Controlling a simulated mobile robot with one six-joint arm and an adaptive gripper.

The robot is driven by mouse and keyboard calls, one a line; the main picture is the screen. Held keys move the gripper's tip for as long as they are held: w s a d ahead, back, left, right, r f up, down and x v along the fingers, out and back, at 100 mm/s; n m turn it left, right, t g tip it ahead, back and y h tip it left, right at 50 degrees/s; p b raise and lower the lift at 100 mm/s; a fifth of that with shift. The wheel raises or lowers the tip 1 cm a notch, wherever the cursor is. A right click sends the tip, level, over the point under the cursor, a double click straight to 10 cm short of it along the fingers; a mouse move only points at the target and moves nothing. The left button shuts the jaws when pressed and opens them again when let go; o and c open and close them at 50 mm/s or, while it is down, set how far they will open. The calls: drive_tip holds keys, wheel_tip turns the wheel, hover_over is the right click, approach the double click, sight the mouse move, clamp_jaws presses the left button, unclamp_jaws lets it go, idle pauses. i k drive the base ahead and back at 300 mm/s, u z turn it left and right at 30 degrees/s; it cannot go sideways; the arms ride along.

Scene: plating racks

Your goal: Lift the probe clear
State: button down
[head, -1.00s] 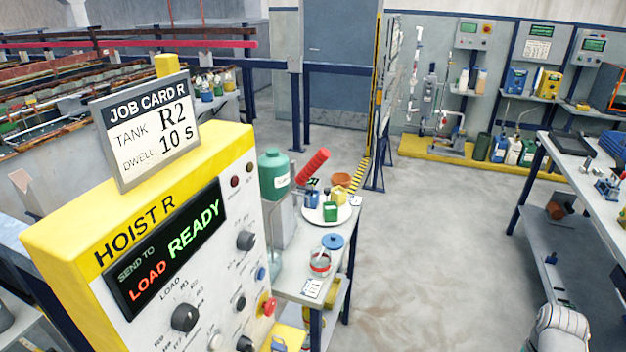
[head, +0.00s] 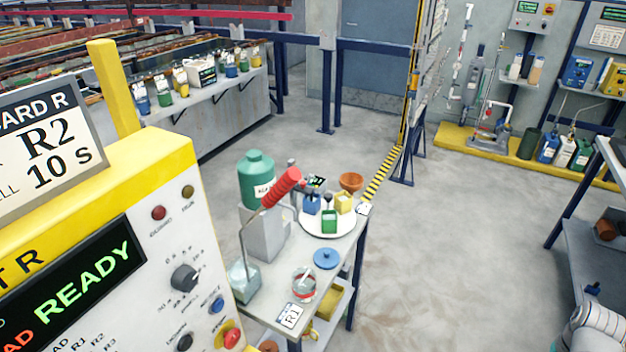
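I cannot make out for certain which thing is the probe. A small table (head: 262,312) stands in the middle of the head view, beside the yellow hoist panel. On it a red cylinder (head: 281,187) sits tilted at the top of a thin stand, in front of a green bottle (head: 256,180). A round white tray (head: 313,232) holds a blue container (head: 311,204), a green one (head: 329,221) and a yellow one (head: 345,203). Part of my white arm shows at the bottom right corner. My gripper is out of view.
The yellow hoist panel (head: 150,165) with its READY display fills the left. A blue lid (head: 327,258), a red-banded jar (head: 304,285) and an R1 card (head: 290,316) lie on the table. A grey bench (head: 590,262) stands at right. The floor between is clear.

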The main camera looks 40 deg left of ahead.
sight(303, 188)
drive_tip(key=z, duration=0.05)
drive_tip(key=i, duration=2.55)
drive_tip(key=u, duration=2.4)
